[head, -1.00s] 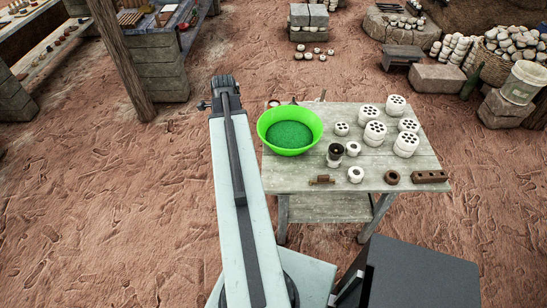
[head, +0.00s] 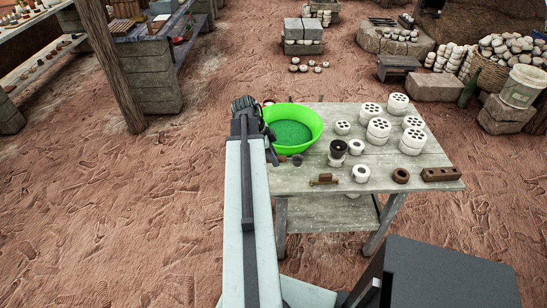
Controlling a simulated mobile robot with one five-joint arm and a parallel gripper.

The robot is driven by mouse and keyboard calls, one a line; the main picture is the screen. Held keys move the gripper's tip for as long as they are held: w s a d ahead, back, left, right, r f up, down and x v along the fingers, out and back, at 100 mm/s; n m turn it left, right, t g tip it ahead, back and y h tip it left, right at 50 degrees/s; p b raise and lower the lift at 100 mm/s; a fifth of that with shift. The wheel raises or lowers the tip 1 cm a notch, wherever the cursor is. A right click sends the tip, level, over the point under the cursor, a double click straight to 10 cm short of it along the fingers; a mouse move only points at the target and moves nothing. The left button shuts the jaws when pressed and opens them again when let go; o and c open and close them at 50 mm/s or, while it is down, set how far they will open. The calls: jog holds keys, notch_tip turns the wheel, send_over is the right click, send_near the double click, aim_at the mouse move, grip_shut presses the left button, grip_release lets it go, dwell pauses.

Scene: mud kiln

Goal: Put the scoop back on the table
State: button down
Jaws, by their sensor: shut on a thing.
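My gripper (head: 274,155) shows only in part at the right side of my arm's end, over the left edge of the wooden table (head: 315,183). It is shut on a small dark thing that looks like the scoop (head: 296,160), just in front of the green bowl. The scoop shows against the tabletop near its left edge. I cannot tell whether it touches the wood. My arm hides part of the gripper.
A bright green bowl (head: 318,127) with green contents stands at the table's back left. White perforated pieces (head: 378,128), a dark-topped cup (head: 338,150), a brown ring (head: 401,175) and a brown holed block (head: 441,174) occupy the right and front. Bare wood lies left of the small brown piece (head: 324,180).

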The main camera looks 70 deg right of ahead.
jog(key=shift+f+b, duration=3.8)
jog(key=shift+f, duration=0.25)
jog(key=shift+f, duration=0.2)
jog(key=c, duration=1.2)
grip_release()
jog(key=o, duration=0.6)
jog(key=shift+s, duration=0.1)
jog(key=shift+r+p, duration=0.3)
jog(key=shift+r, duration=0.2)
notch_tip(320, 180, up, 5)
jog(key=p, duration=0.5)
jog(key=shift+r, duration=0.15)
